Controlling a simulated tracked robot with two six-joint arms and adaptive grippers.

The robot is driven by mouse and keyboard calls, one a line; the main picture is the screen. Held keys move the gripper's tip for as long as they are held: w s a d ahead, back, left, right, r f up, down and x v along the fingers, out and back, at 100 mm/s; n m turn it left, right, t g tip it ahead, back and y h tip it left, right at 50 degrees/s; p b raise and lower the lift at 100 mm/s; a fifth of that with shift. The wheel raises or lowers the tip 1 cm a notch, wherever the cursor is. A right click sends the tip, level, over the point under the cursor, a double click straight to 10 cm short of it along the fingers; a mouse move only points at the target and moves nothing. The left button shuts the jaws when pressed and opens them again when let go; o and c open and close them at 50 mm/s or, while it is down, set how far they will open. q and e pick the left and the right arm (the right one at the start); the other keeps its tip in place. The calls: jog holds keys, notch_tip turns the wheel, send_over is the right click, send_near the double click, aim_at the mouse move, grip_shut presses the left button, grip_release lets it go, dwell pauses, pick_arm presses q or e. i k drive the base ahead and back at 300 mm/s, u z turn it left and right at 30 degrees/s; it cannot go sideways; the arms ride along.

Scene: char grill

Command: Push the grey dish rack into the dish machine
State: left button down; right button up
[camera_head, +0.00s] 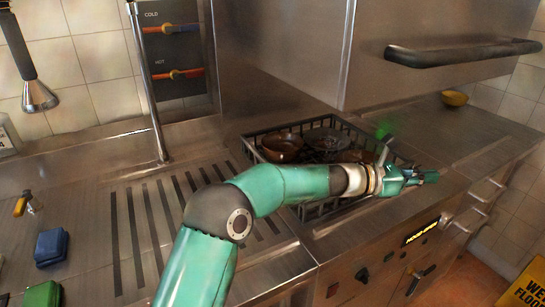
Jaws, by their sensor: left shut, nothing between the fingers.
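The grey dish rack (262,133) sits on the steel counter at the middle of the view, with its near side partly hidden behind my left arm. It holds a brown bowl (281,146), a dark dish (325,141) and another brown dish (355,156). The dish machine (280,55) is the steel housing behind and above the rack, with a dark bar handle (462,50) on its front. My left arm reaches across the rack's near side. My left gripper (432,176) is shut and empty, to the right of the rack. I cannot tell whether it touches anything. My right gripper is out of view.
A grooved drainboard (148,225) lies left of the rack. A yellow bowl (454,98) stands on the counter at the far right. Blue (51,246) and green (43,294) items lie at the left. A tap pipe (147,85) rises behind. A yellow floor sign (525,287) is at lower right.

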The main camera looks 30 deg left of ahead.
aim_at(252, 150)
jog(key=u, duration=0.25)
jog(key=i, duration=0.55)
jog(key=u, duration=0.55)
jog(key=k, duration=0.9)
jog(key=u, duration=0.15)
jog(key=i, duration=0.9)
jog(key=z, duration=0.1)
